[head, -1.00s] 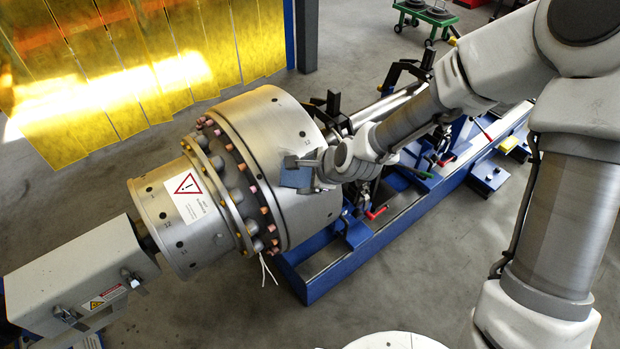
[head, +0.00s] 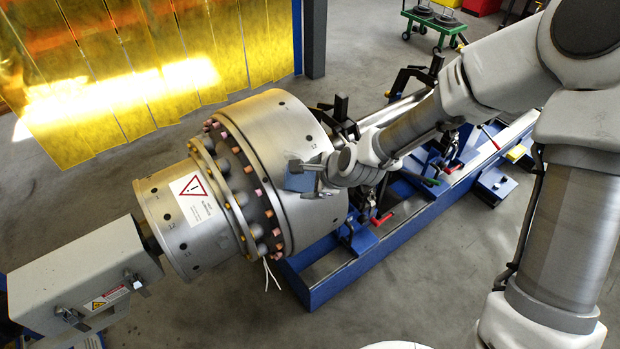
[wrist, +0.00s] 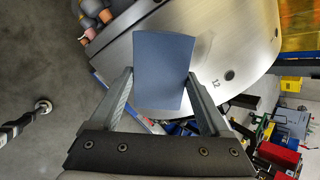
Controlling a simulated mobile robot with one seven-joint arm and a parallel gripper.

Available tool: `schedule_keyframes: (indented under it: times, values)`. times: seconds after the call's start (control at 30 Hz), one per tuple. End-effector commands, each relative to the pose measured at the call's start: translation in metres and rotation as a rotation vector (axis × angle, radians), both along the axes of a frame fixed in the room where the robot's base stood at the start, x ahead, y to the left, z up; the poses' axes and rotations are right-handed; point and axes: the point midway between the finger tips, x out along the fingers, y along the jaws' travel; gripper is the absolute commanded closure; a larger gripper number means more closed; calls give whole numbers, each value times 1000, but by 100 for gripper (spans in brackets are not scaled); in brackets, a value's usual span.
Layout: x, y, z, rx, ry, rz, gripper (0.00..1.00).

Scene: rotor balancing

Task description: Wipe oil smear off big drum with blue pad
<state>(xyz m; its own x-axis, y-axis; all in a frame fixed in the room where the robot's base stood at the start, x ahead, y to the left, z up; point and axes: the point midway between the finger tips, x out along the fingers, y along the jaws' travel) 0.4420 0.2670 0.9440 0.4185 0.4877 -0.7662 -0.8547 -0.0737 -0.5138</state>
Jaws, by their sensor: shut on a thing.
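The big drum (head: 283,135) is a broad grey metal cylinder on the rotor. My gripper (head: 309,172) is at its near right side, shut on the blue pad (head: 299,181). In the wrist view the blue pad (wrist: 164,70) sits between the two fingers of my gripper (wrist: 160,88), in front of the drum face (wrist: 225,45). The pad appears to be at the drum surface, but I cannot tell whether it touches. A faint darker patch shows beside the pad in the wrist view; I cannot tell if it is the oil smear.
A ring of bolts with orange and pink caps (head: 259,191) runs beside the drum. A smaller drum with a warning label (head: 195,198) is left of it. The blue machine bed (head: 330,284) with clamps lies below and right. White strands (head: 270,272) hang under the bolts.

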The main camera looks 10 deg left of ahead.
Motion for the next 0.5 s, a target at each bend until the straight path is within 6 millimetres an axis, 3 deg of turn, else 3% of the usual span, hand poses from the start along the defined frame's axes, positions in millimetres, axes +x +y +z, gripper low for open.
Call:
schedule_keyframes:
  times: [0.5]
  values:
    - [5, 5, -9, 0, 0, 1, 64]
